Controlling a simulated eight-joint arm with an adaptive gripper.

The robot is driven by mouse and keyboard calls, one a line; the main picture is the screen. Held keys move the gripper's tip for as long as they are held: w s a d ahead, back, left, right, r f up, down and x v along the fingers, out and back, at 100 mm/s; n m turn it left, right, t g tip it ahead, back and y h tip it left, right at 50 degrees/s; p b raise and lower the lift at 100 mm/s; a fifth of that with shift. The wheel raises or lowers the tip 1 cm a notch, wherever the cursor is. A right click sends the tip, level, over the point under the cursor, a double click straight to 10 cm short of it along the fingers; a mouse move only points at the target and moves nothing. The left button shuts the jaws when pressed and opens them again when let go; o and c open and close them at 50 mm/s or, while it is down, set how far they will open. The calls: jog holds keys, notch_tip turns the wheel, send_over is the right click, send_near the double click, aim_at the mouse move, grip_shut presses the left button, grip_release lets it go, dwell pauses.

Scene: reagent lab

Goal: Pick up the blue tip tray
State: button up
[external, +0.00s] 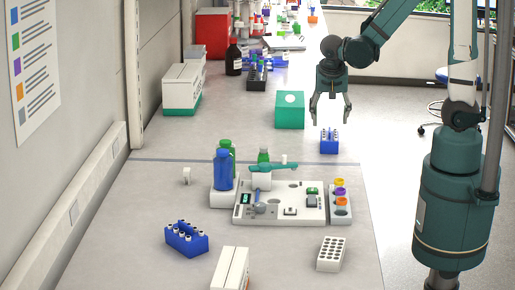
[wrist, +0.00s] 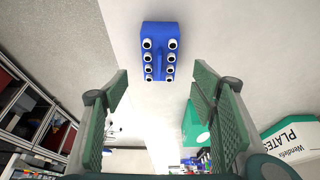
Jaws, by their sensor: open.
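A blue tip tray (external: 329,147) with several white-topped pieces in it stands upright on the bench, right of centre in the external view. In the wrist view the blue tip tray (wrist: 160,54) shows at the top centre, with two rows of white round tops with dark centres. My gripper (external: 330,119) points down above this tray, with its fingers apart and nothing between them. In the wrist view its two green pads (wrist: 160,85) stand wide on either side, and the tray lies beyond the tips, not touched.
A second blue tray (external: 186,241) with white-topped pieces sits at the front left. A green box (external: 290,112) stands just left of my gripper. A white instrument station (external: 290,212) with bottles is in front, and a white rack (external: 331,255) stands nearer. The bench's right edge is close to the tray.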

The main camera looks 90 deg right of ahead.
dwell(0.3)
jog(key=shift+x, duration=1.3)
jog(key=shift+f, duration=0.15)
jog(key=shift+b+x, duration=0.5)
jog(key=shift+x, duration=1.95)
jog(key=c, duration=1.1)
jog(key=shift+r, duration=0.2)
jog(key=shift+r+p, duration=0.7)
jog(key=shift+r, duration=4.1)
